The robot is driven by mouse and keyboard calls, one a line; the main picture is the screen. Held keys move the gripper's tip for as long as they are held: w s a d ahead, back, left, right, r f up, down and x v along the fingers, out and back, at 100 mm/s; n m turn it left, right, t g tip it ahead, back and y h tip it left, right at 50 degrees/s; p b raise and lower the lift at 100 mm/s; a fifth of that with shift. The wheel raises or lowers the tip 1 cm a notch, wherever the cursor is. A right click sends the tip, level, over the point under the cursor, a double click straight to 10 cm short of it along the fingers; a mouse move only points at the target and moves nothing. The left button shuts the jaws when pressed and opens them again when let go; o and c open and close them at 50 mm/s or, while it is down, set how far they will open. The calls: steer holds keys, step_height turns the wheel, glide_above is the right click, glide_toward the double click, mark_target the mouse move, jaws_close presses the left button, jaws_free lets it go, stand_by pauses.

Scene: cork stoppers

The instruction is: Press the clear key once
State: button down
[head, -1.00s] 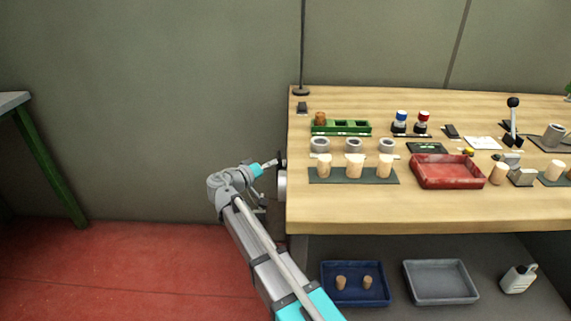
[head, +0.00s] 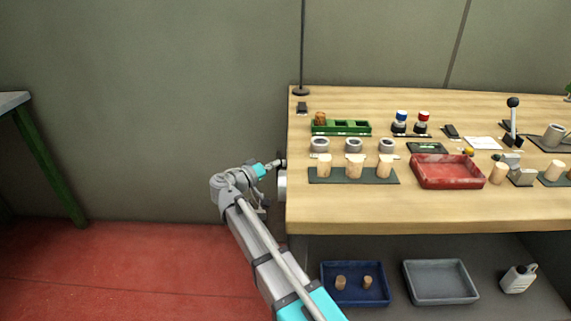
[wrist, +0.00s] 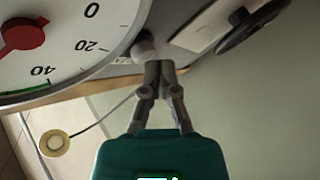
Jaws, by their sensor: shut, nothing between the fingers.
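In the wrist view a pale round button (wrist: 143,48) sits on the underside of a grey panel beside a dial; no readable label confirms it as the clear key. My gripper (wrist: 159,66) is shut and empty, its fingertips beside and partly overlapping the button's edge in the picture; I cannot tell if they touch it. In the head view my gripper (head: 275,164) is at the left end of the bench, by the side-mounted gauge (head: 282,186), which shows edge-on. The button cannot be made out there.
The white dial (wrist: 70,45) has a red hub and numbers. A black handwheel (wrist: 245,28) stands out to the right of the fingers. The wooden bench (head: 430,208) carries corks, a green rack (head: 341,128) and a red tray (head: 446,171).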

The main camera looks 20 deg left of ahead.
steer(key=shift+w+d, duration=0.1)
steer(key=shift+d, duration=0.3)
stand_by(0.5)
steer(key=shift+a, duration=0.25)
steer(key=shift+s+a, duration=0.2)
steer(key=shift+a, duration=0.4)
stand_by(0.4)
steer(key=a, duration=0.2)
steer(key=s+a, duration=0.1)
steer(key=a, duration=0.2)
steer(key=shift+s, duration=0.1)
stand_by(0.4)
steer(key=shift+r, duration=0.1)
stand_by(0.5)
